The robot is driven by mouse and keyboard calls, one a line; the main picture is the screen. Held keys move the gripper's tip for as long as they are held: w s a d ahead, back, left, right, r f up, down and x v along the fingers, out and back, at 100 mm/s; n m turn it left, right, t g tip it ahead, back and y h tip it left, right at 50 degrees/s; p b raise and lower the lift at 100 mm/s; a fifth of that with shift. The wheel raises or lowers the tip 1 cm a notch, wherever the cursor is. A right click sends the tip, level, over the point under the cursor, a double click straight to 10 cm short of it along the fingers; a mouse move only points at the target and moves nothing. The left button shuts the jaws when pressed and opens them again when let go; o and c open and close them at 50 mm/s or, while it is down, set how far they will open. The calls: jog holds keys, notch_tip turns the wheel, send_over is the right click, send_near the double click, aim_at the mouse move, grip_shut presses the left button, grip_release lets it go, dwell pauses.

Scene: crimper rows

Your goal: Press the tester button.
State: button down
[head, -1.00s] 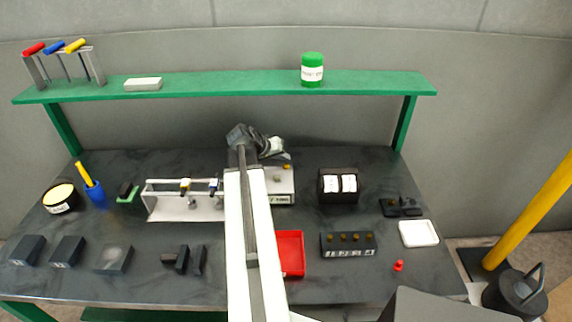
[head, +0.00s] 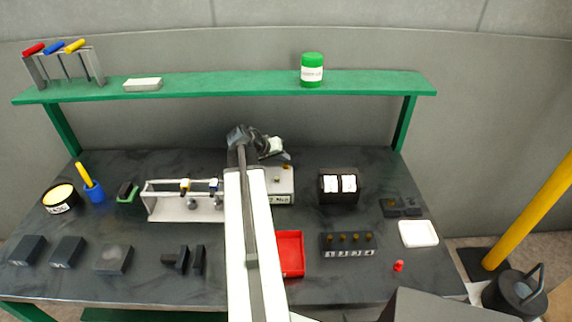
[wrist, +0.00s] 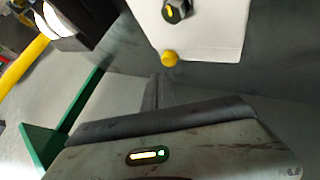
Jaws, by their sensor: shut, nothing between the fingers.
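The tester (head: 284,187) is a pale box with a small display on its front, on the bench behind and right of my arm. Its yellow button (head: 286,167) shows at the back right of its top. In the wrist view the yellow button (wrist: 169,58) sits at the edge of the white tester top (wrist: 208,30), near a dark knob (wrist: 175,10). My gripper (head: 281,156) is shut and empty, just behind the tester. In the wrist view its dark fingers (wrist: 152,92) point toward the button, with a small gap in the picture; contact is not visible. My arm hides the tester's left side.
A black box with two white rolls (head: 339,185) stands right of the tester. A rail fixture (head: 168,207) is on the left, a red tray (head: 291,252) in front. The green shelf (head: 220,87) runs behind, above the bench.

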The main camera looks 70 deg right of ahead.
aim_at(284, 166)
jog(key=shift+f, duration=0.1)
dwell(0.3)
jog(key=shift+f+b, duration=0.3)
jog(key=shift+b, duration=0.1)
jog(key=shift+s+f+b, duration=0.1)
jog(key=shift+f+b, duration=0.45)
dwell(0.5)
jog(key=shift+r, duration=0.15)
jog(key=shift+r+p, duration=0.8)
jog(key=shift+p, duration=0.15)
jog(key=shift+r, duration=0.1)
notch_tip(284, 166, up, 5)
jog(key=p, duration=0.5)
